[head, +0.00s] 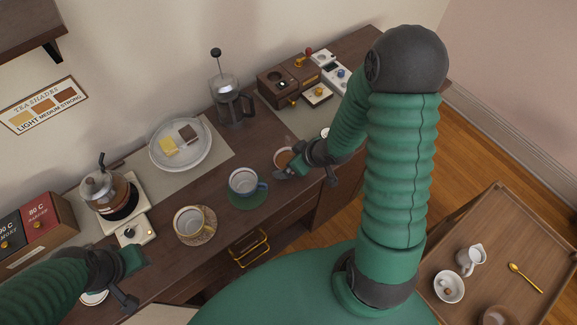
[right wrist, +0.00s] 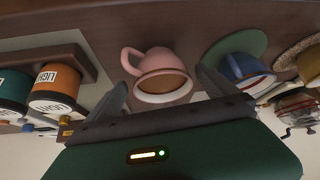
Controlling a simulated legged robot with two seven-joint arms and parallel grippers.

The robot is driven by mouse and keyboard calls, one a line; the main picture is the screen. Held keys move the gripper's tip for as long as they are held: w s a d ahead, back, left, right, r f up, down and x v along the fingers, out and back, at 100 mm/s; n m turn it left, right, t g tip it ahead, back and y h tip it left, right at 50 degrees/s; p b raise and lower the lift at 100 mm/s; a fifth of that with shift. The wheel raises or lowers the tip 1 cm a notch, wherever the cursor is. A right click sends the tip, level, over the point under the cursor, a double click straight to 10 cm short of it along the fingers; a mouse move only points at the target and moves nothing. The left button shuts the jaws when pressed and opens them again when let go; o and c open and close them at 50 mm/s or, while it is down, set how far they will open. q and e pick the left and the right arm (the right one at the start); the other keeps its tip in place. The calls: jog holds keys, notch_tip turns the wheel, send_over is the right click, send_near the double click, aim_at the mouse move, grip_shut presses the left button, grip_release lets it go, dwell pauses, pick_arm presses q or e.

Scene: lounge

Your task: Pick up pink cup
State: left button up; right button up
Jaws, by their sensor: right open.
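The pink cup (right wrist: 161,66), holding brown liquid, stands on the dark wooden counter. In the head view, the cup (head: 284,158) is partly hidden by my right gripper (head: 307,176). In the right wrist view, my right gripper (right wrist: 164,95) is open, and the cup shows between and just beyond its two fingertips. I cannot tell whether a finger touches it. My left gripper (head: 130,281) is at the lower left over the counter's front edge, its fingers apart with nothing between them.
A wooden tray table (head: 480,221) is at right.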

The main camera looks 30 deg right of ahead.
aim_at(282, 163)
jog(key=x, duration=0.3)
jog(key=shift+w+a+f, duration=0.15)
jog(key=shift+f, duration=0.1)
jog(key=c, duration=1.6)
jog(key=shift+r, duration=0.15)
